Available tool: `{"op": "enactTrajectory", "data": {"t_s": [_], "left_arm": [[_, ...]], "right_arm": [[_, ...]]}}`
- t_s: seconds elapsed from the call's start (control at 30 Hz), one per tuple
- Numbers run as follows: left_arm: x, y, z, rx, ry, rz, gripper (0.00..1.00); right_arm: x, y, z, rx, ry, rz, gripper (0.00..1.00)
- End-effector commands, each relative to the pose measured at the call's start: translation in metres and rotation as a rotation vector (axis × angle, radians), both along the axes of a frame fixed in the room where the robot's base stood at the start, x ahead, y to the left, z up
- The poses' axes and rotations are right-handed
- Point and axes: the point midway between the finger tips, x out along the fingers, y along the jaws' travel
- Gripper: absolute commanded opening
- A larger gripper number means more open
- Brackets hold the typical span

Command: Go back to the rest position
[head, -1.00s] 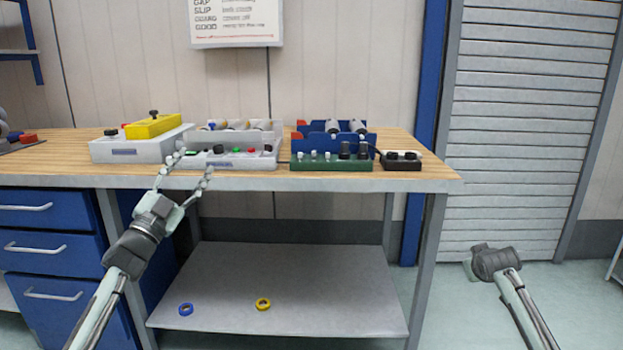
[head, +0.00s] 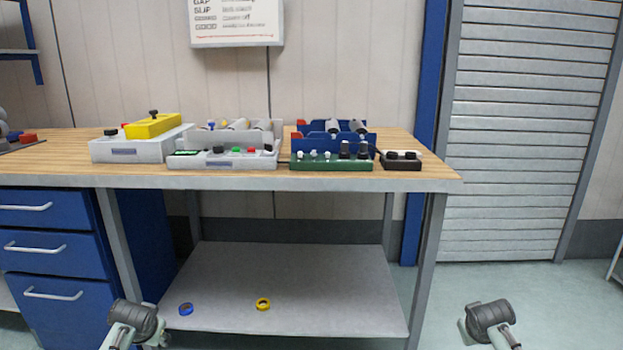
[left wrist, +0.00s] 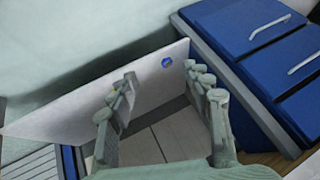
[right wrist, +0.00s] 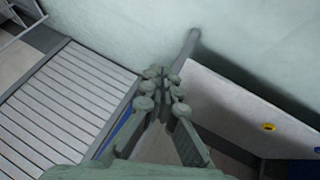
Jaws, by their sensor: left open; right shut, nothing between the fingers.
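My left gripper shows in the left wrist view (left wrist: 160,85) with its fingers spread apart and nothing between them. In the head view only my left wrist and a bit of the gripper show at the bottom left, in front of the bench's lower shelf. My right gripper shows in the right wrist view (right wrist: 160,88) with its fingertips together and nothing held. In the head view my right wrist is at the bottom right, over the floor beside the bench.
The wooden bench (head: 420,178) carries a white box (head: 140,150) with a yellow case (head: 153,126), a grey button panel (head: 222,160), a green panel (head: 330,162) and a dark box (head: 401,160). A blue ring (head: 186,309) and yellow ring (head: 263,304) lie on the lower shelf (head: 330,300). Blue drawers (head: 45,240) stand left.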

Motion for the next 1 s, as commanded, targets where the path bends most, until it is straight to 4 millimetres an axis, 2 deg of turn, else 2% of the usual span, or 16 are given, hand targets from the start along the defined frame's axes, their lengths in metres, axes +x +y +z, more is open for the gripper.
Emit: {"op": "enactTrajectory", "data": {"t_s": [0.03,0.17,0.27,0.3,0.4,0.53,0.6,0.7,1.0], "left_arm": [[-0.021,-0.010,-0.020,-0.010,0.025,-0.011,0.50],[-0.083,-0.036,-0.065,-0.041,0.087,-0.038,0.50],[-0.146,-0.058,-0.097,-0.074,0.144,-0.056,0.50],[-0.172,-0.067,-0.107,-0.088,0.165,-0.062,0.50],[-0.234,-0.085,-0.125,-0.120,0.217,-0.069,0.50],[-0.294,-0.100,-0.134,-0.152,0.267,-0.070,0.50],[-0.315,-0.105,-0.135,-0.162,0.284,-0.069,0.50],[-0.330,-0.108,-0.135,-0.171,0.296,-0.068,0.50],[-0.333,-0.109,-0.135,-0.172,0.299,-0.067,0.50]], "right_arm": [[-0.021,0.010,-0.020,0.010,0.026,0.011,0.00],[-0.083,0.036,-0.065,0.041,0.088,0.038,0.00],[-0.146,0.058,-0.097,0.075,0.145,0.056,0.00],[-0.172,0.067,-0.108,0.088,0.167,0.062,0.00],[-0.234,0.085,-0.125,0.120,0.218,0.069,0.00],[-0.295,0.100,-0.134,0.153,0.269,0.070,0.00],[-0.315,0.105,-0.135,0.163,0.285,0.070,0.00],[-0.330,0.109,-0.135,0.172,0.297,0.068,0.00],[-0.333,0.109,-0.135,0.173,0.300,0.068,0.00]]}}
